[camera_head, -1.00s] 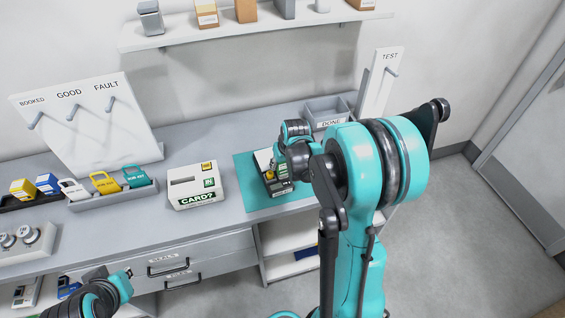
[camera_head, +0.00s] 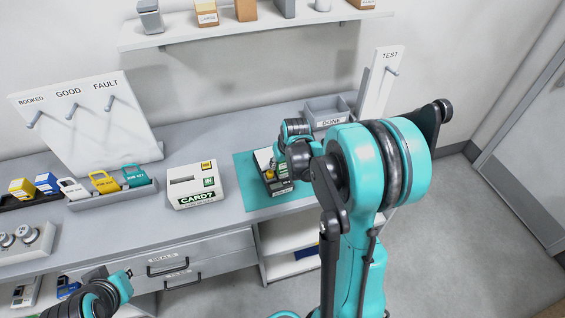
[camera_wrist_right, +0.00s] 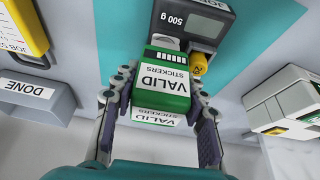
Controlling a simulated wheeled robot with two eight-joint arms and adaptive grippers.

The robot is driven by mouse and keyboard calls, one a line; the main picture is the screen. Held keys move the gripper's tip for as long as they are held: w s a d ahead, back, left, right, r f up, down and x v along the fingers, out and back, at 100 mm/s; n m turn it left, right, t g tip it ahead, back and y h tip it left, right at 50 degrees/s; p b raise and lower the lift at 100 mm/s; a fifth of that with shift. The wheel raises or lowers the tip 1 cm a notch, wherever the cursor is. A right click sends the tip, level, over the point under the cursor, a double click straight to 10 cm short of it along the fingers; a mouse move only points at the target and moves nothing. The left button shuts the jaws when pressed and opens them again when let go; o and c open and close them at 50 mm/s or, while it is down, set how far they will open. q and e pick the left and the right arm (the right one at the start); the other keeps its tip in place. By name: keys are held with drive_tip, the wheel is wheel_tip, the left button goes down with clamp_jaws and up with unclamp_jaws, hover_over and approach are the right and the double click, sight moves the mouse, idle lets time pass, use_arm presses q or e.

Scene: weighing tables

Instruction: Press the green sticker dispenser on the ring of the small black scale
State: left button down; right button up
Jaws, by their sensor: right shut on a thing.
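In the head view the scale (camera_head: 280,188) is partly hidden by my right arm. The green sticker dispenser (camera_wrist_right: 163,95), labelled VALID STICKERS, is between the fingers of my right gripper (camera_wrist_right: 163,84), which is shut on it. The dispenser's far end is at the scale; whether it touches the ring cannot be told. A small yellow piece (camera_wrist_right: 199,64) is beside the dispenser. My left gripper (camera_head: 126,273) is low at the left, its jaws unclear.
A white CARD? box (camera_head: 195,186) stands left of the mat. A grey DONE tray (camera_head: 327,111) is behind, near the TEST board (camera_head: 383,85). A tray (camera_head: 112,194) with coloured tags is at the left. The counter between tag tray and mat otherwise looks clear.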

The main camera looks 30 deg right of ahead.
drive_tip(key=shift+f+b, duration=0.4)
idle(0.8)
drive_tip(key=shift+f+b, duration=0.25)
drive_tip(key=shift+b, duration=0.25)
idle(2.6)
drive_tip(key=shift+r+p, duration=0.45)
drive_tip(key=shift+r, duration=0.05)
drive_tip(key=shift+r+p, duration=2.15)
drive_tip(key=shift+r, duration=0.9)
